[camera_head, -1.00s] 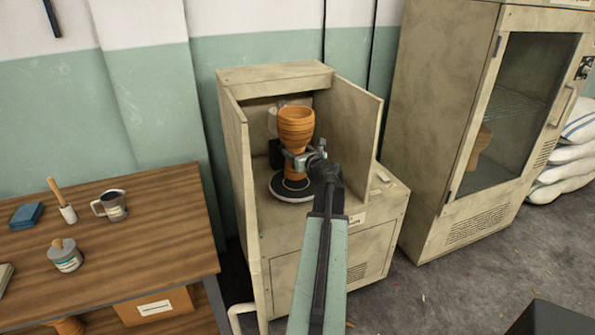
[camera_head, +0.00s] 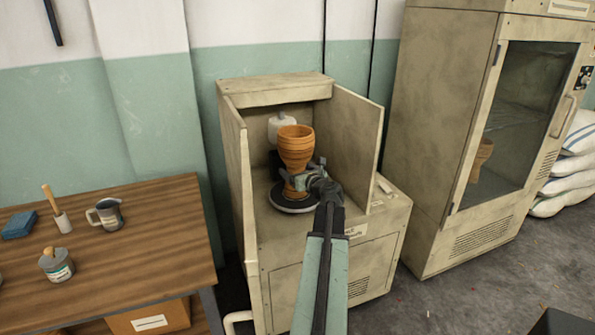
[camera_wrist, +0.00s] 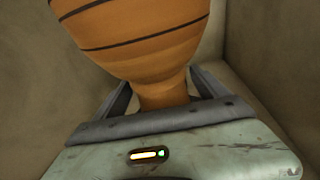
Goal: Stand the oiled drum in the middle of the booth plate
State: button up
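The oiled drum (camera_head: 296,147) is orange-brown with dark bands and goblet-shaped. It stands upright inside the booth, over the middle of the booth plate (camera_head: 275,203), a round disc with a dark top. Its foot looks on or very close to the plate; I cannot tell whether it bears fully. My gripper (camera_head: 303,181) reaches in from the front right, with its fingers on both sides of the drum's narrow stem. In the wrist view, the drum's bowl (camera_wrist: 140,35) rises above my gripper (camera_wrist: 163,92), whose fingers lie against the stem; their tips are partly hidden.
The booth (camera_head: 358,130) has walls at the left, right and back. A white container (camera_head: 281,126) stands behind the drum. A wooden table (camera_head: 150,240) with a mug (camera_head: 107,214) and a tin (camera_head: 57,265) is at left. A glass-doored cabinet (camera_head: 430,150) holding another drum (camera_head: 481,160) is at right.

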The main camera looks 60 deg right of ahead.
jog(key=shift+r, duration=0.2)
jog(key=p+v, duration=0.2)
jog(key=v, duration=1)
jog(key=shift+f, duration=0.15)
